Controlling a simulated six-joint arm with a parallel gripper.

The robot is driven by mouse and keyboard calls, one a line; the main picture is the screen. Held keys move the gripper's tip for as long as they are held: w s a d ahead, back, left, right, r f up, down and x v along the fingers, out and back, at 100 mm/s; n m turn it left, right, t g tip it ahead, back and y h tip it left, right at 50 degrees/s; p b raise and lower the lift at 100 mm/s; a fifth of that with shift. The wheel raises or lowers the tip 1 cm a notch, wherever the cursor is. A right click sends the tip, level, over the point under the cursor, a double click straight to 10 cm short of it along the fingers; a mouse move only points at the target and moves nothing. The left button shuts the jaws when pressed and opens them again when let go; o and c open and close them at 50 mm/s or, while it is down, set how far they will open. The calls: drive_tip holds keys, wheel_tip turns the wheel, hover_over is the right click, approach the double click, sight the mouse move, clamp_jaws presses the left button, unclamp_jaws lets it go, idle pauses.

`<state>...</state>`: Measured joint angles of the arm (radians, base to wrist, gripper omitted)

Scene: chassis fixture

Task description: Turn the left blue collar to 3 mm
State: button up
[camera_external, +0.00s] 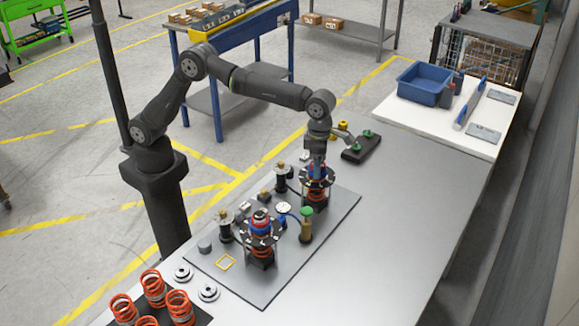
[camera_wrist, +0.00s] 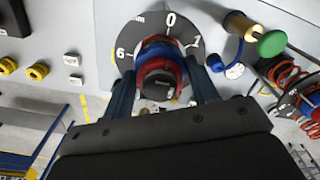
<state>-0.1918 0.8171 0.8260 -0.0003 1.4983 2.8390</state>
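My gripper (camera_external: 317,150) points down at the far one of two spring assemblies in the external view. In the wrist view its two fingers (camera_wrist: 160,78) stand on either side of a blue collar (camera_wrist: 158,46) and a red ring. I cannot tell whether the fingers press on the collar or leave a small gap. A dark dial (camera_wrist: 118,20) lies behind the collar, with 0, 1 and 6 readable; the rest is hidden. The near assembly (camera_external: 262,238) has a blue and red top and stands free of my gripper.
Around the assemblies on the grey plate (camera_external: 335,222) stand a green-topped brass post (camera_external: 306,225), dark posts and small blocks. A black block with green knobs (camera_external: 361,146) is behind. The right table (camera_external: 400,240) is clear.

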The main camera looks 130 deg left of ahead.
drive_tip(key=n, duration=0.9)
drive_tip(key=shift+r, duration=0.1)
drive_tip(key=n, duration=0.5)
drive_tip(key=shift+n, duration=1.6)
drive_tip(key=shift+n, duration=0.6)
drive_tip(key=o, duration=0.9)
